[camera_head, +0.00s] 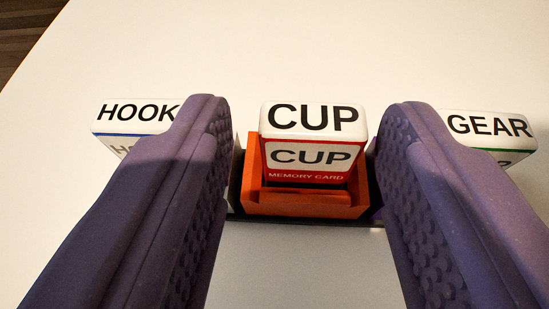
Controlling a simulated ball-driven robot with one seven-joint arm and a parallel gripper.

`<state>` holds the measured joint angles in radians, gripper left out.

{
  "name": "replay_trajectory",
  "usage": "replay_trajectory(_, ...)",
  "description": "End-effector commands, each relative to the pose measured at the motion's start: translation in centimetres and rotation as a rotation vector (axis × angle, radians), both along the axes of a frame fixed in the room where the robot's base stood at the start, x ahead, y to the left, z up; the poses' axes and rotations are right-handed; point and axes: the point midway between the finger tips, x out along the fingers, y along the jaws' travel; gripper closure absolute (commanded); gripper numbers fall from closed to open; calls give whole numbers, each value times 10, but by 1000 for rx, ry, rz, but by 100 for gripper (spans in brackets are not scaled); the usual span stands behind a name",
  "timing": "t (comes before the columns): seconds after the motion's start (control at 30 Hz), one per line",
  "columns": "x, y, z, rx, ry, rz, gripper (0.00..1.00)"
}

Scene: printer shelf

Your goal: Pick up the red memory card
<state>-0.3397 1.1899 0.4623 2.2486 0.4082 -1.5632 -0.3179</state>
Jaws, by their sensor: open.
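The red memory card (306,176) stands in an orange holder (305,204) in the middle of the view. Its white top and its front label both read CUP, and a red band below reads MEMORY CARD. My gripper (305,125) is open, with one purple finger left of the card and the other right of it. The fingers are apart from the card, with nothing held between them. The lower part of the card is hidden by the holder's front.
A card marked HOOK (135,114) with a blue edge stands at the left, partly behind the left finger. A card marked GEAR (490,126) with a green edge stands at the right, partly behind the right finger. The white surface (300,50) behind is clear.

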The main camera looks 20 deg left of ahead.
Motion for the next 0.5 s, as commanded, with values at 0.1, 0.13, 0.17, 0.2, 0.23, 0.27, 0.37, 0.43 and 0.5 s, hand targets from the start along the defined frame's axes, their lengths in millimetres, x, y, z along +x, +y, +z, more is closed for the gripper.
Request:
replay_trajectory(0.1,18,1,-14,2,-1,-4,49)
replay_trajectory(0.13,23,2,-17,1,-2,-4,49)
replay_trajectory(0.17,27,3,-19,2,-2,-4,49)
replay_trajectory(0.2,32,5,-20,2,-1,-3,49)
replay_trajectory(0.23,36,6,-21,1,-3,-4,49)
replay_trajectory(0.27,39,6,-22,2,-2,-3,49)
replay_trajectory(0.37,44,8,-23,2,-2,-2,49)
replay_trajectory(0.43,44,8,-22,1,-2,0,49)
replay_trajectory(0.5,44,8,-22,1,-2,0,49)
